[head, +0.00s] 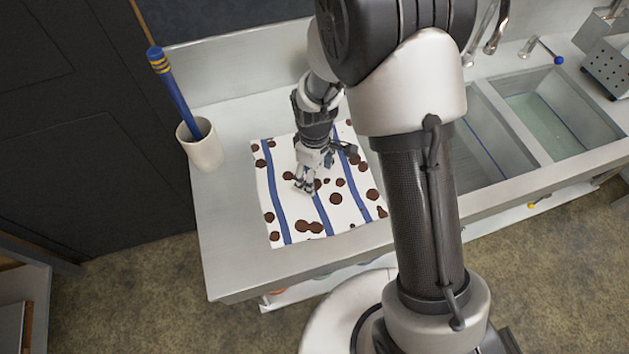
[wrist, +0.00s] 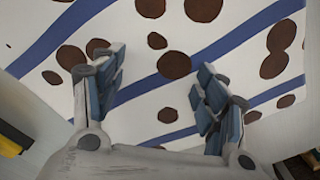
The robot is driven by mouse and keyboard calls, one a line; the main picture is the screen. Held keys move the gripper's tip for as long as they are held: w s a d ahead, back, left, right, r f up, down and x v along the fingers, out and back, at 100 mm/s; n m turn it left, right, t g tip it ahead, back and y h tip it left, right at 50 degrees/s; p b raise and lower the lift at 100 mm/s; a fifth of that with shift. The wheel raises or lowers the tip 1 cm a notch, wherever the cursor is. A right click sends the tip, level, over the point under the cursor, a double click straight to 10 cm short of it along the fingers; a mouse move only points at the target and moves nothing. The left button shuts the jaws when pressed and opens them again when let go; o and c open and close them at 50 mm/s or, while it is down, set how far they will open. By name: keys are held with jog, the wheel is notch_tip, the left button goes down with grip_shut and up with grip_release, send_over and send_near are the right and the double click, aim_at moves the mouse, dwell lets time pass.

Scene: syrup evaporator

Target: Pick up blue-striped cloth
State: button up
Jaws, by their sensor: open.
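The blue-striped cloth (head: 286,205) is white with blue stripes and brown spots. It lies flat on the steel counter at the left of the sink in the head view. It fills most of the wrist view (wrist: 165,95). My gripper (head: 304,185) is over the middle of the cloth, pointing down. In the wrist view my gripper (wrist: 160,90) has its fingers spread apart with only cloth showing between them. I cannot tell whether the fingertips touch the cloth. My arm hides the cloth's right part in the head view.
A white cup (head: 202,146) holding a blue-handled tool (head: 172,90) stands left of the cloth. Sink basins (head: 555,112) are at the right, with taps behind. A perforated metal box (head: 608,68) is at far right. The counter's front left corner (head: 222,270) is bare.

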jog(key=shift+f, duration=0.1)
dwell(0.3)
jog(key=shift+f, duration=0.15)
jog(key=shift+c, duration=0.4)
jog(key=shift+s+d+f, duration=0.1)
jog(key=shift+s+f, duration=0.05)
jog(key=shift+s, duration=0.15)
jog(key=c, duration=0.9)
grip_shut()
dwell(0.4)
notch_tip(320, 180, up, 12)
jog(key=p, duration=0.8)
jog(key=shift+w+r, duration=0.2)
jog(key=shift+w, duration=0.05)
jog(key=shift+p, duration=0.3)
